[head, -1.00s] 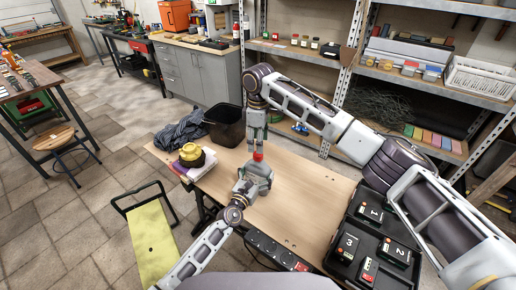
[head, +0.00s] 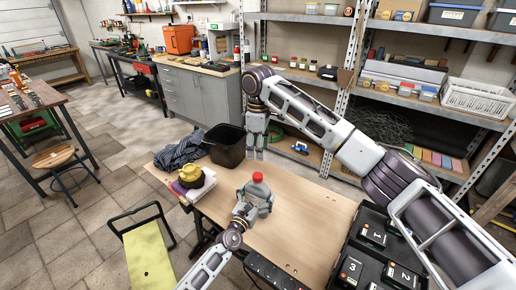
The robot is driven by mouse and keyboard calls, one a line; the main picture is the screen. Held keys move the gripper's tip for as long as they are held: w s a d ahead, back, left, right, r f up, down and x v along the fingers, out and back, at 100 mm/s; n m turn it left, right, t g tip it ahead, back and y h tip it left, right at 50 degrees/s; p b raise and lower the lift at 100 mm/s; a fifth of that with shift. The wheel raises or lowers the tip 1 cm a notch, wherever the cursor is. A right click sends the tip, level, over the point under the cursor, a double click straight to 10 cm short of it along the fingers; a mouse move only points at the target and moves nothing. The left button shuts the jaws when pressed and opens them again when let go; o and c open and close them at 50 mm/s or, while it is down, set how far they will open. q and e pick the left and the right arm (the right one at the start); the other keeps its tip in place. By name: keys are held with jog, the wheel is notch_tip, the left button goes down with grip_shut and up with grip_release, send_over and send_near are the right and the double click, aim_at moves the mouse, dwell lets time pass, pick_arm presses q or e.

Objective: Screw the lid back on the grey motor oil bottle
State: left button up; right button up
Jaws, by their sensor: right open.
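The grey motor oil bottle (head: 262,194) stands upright on the wooden workbench. The red lid (head: 258,177) sits on top of its neck; how tightly it is seated cannot be seen. My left gripper (head: 247,207) is at the near left side of the bottle, with its fingers closed on the body, partly hidden by my wrist. My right gripper (head: 255,155) points down above and behind the lid in the picture, open and empty, with a gap between its fingertips and the lid.
A black bin (head: 225,146) and a dark cloth (head: 181,148) are at the bench's back left. A black case (head: 350,239) with numbered items is at the right. The bench (head: 305,215) between is clear.

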dwell(0.4)
pick_arm(q)
jog(key=v, duration=1.2)
dwell(0.4)
jog(key=shift+c, duration=0.3)
dwell(2.7)
